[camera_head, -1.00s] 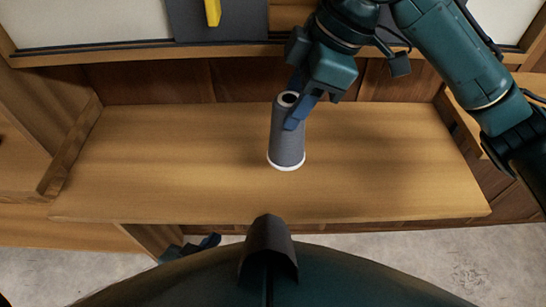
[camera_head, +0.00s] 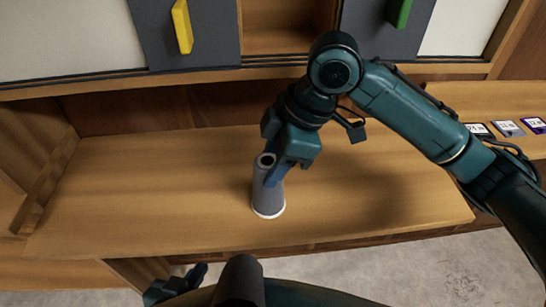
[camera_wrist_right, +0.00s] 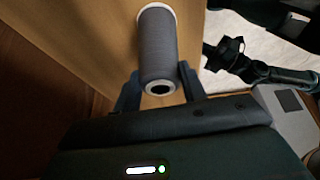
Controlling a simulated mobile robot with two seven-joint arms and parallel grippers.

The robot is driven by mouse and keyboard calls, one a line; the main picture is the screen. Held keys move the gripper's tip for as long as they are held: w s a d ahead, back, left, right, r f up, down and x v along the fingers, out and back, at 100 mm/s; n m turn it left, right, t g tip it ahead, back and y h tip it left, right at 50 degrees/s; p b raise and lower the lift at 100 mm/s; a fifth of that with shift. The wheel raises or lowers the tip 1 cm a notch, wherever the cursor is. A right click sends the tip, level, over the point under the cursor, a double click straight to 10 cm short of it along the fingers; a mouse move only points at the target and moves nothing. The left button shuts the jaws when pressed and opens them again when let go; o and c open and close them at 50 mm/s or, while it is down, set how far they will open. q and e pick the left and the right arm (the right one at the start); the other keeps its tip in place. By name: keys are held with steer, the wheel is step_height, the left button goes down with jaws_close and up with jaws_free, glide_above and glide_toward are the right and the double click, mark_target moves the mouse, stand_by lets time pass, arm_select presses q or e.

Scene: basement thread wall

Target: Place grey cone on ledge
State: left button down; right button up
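The grey cone (camera_head: 267,192) is a tall spool with a pale rim at its base and a dark hole in its top. It stands upright over the wooden ledge (camera_head: 130,190), near the front edge; I cannot tell whether its base touches the wood. My right gripper (camera_head: 275,176) has its fingers around the cone's upper part. In the right wrist view the cone (camera_wrist_right: 158,48) sits between both fingers, with no clear gap. My left gripper (camera_head: 178,286) is low at the bottom left, partly hidden by my body and away from the ledge.
Behind the ledge is a cabinet with dark panels carrying a yellow handle (camera_head: 182,26) and a green handle (camera_head: 399,12). Small labelled cards (camera_head: 508,128) lie on a shelf at the right. The ledge is bare left and right of the cone.

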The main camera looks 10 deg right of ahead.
steer(key=o, duration=0.4)
steer(key=shift+o, duration=0.2)
steer(key=v, duration=1.2)
steer(key=shift+p, duration=0.45)
steer(key=shift+s+r, duration=0.1)
steer(key=shift+r, duration=0.05)
